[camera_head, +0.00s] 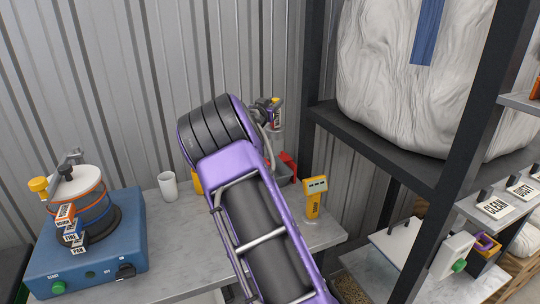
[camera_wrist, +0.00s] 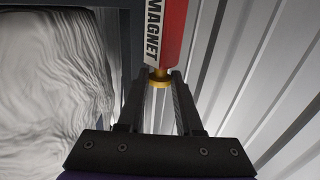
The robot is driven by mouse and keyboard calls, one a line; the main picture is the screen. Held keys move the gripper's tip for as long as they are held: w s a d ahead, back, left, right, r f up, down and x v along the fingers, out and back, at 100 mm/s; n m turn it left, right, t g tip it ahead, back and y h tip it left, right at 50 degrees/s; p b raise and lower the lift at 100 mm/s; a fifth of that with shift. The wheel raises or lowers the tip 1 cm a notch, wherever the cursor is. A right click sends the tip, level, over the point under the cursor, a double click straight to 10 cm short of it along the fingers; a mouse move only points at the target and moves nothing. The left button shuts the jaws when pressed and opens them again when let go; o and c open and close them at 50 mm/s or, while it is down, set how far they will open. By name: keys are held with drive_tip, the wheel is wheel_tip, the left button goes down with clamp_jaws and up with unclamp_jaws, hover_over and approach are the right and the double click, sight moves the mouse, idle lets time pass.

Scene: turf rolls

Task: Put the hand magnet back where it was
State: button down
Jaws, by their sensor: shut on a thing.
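The hand magnet (camera_wrist: 174,38) is red with a white strip reading MAGNET and a yellow collar at its near end. In the wrist view it stands out beyond my gripper (camera_wrist: 161,84), whose two black fingers are shut on it by the collar. In the head view the small magnet (camera_head: 276,112) shows past the end of my purple and black arm, above the back of the bench. My gripper (camera_head: 262,112) is small there and partly hidden by the arm.
The grey bench (camera_head: 180,232) holds a blue machine (camera_head: 90,250), a white cup (camera_head: 167,185), a yellow handheld meter (camera_head: 314,198) and a red item (camera_head: 289,163) partly behind my arm. A dark rack (camera_head: 385,150) with a large white bag (camera_head: 400,90) stands right. A corrugated wall closes the back.

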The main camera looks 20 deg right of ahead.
sight(273, 129)
drive_tip(key=shift+w+r, duration=0.1)
drive_tip(key=shift+w, duration=0.1)
drive_tip(key=shift+s, duration=0.1)
wheel_tip(273, 129, down, 10)
drive_tip(key=shift+r+b, duration=0.25)
drive_tip(key=shift+b, duration=0.15)
drive_tip(key=shift+f, duration=0.15)
drive_tip(key=c, duration=0.6)
unclamp_jaws()
drive_tip(key=shift+f, duration=0.1)
